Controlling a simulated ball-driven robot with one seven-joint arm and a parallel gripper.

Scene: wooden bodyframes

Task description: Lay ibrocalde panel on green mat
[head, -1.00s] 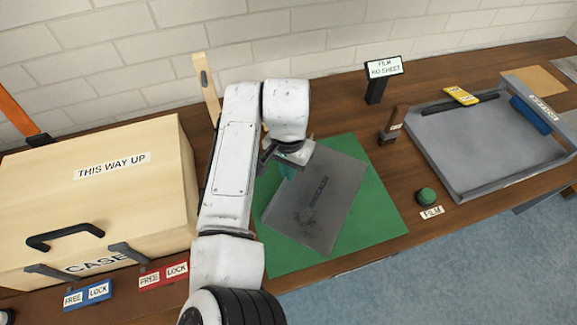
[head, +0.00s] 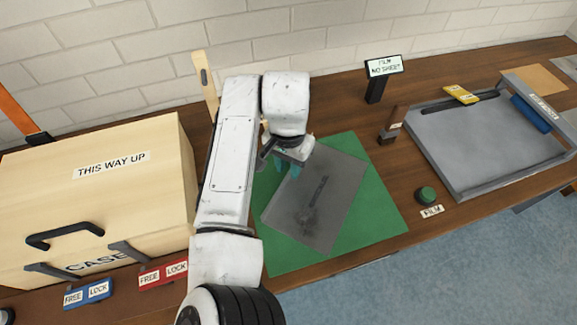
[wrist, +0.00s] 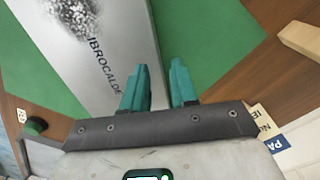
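The ibrocalde panel (head: 318,205), a grey sheet with dark lettering and a dark speckled mark, lies at an angle on the green mat (head: 375,213). In the wrist view the panel (wrist: 105,45) reads "IBROCALDE", and the mat (wrist: 205,45) shows on both sides of it. My gripper (head: 288,170) is at the panel's far left corner. In the wrist view its teal fingers (wrist: 159,80) are apart. The left finger overlaps the panel in the picture, and the right one is beyond its edge. I cannot tell whether either finger touches the panel.
A wooden case (head: 95,195) with a black handle and latches stands at the left. A grey tray (head: 480,145) with a blue roller is at the right. A small sign (head: 384,68), a wooden-handled tool (head: 391,125) and a green button (head: 426,195) stand between mat and tray.

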